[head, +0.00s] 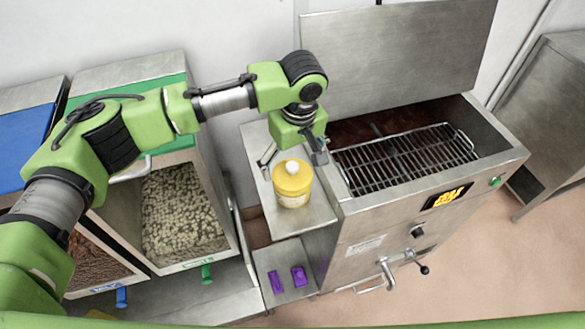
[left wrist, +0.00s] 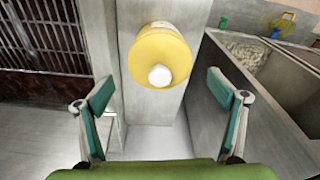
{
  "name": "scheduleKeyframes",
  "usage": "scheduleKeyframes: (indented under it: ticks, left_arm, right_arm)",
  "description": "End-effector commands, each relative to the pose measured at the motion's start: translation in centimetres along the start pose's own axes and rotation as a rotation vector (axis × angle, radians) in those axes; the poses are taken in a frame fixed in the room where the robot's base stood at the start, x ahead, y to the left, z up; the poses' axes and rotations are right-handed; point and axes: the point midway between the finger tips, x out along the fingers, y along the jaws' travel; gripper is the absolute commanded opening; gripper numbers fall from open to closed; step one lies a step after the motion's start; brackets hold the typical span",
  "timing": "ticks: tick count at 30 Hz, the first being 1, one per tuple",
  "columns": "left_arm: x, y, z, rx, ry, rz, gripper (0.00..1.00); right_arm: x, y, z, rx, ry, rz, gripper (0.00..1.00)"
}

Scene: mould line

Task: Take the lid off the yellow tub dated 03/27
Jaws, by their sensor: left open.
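A yellow tub (head: 291,191) with a yellow lid and a white knob (head: 292,167) stands upright on a narrow steel shelf (head: 318,218) beside the steel tank. A pale label is on its side; I cannot read a date. My left gripper (head: 293,158) is open, above and just behind the tub in the head view. In the left wrist view the tub's lid (left wrist: 160,50) and its white knob (left wrist: 161,76) lie ahead, between and beyond the open fingers (left wrist: 166,120). The fingers appear apart from the lid. My right gripper is not in view.
The steel tank (head: 365,225) with a wire rack (head: 410,158) and raised cover (head: 400,50) stands right of the tub. Bins of pale pieces (head: 180,215) and brown pieces (head: 95,265) stand left. Two purple items (head: 298,276) lie on a lower steel shelf (head: 268,258).

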Motion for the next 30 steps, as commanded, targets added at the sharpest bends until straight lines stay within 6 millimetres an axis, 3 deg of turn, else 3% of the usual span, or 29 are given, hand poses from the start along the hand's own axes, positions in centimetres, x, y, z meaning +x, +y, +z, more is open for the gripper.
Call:
scheduleKeyframes:
  ticks: [6, 12, 16, 17, 30]
  left_arm:
    - [2.0, 0.0, 0.0, 0.001, 0.000, -0.001, 0.88]
    - [2.2, 0.0, 0.0, 0.001, 0.000, 0.001, 0.88]
    - [2.1, 0.0, 0.0, 0.001, 0.000, 0.001, 0.56]
    - [2.1, 0.0, 0.0, 0.001, 0.000, 0.001, 0.53]
    - [1.9, 0.1, 0.0, 0.000, 0.000, 0.001, 0.52]
  right_arm:
    - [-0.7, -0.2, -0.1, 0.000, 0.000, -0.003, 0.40]
    - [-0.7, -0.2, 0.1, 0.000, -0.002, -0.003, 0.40]
    - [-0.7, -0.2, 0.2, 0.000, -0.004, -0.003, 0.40]
    - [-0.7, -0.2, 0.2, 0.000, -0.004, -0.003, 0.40]
    - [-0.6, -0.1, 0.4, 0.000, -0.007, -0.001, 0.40]
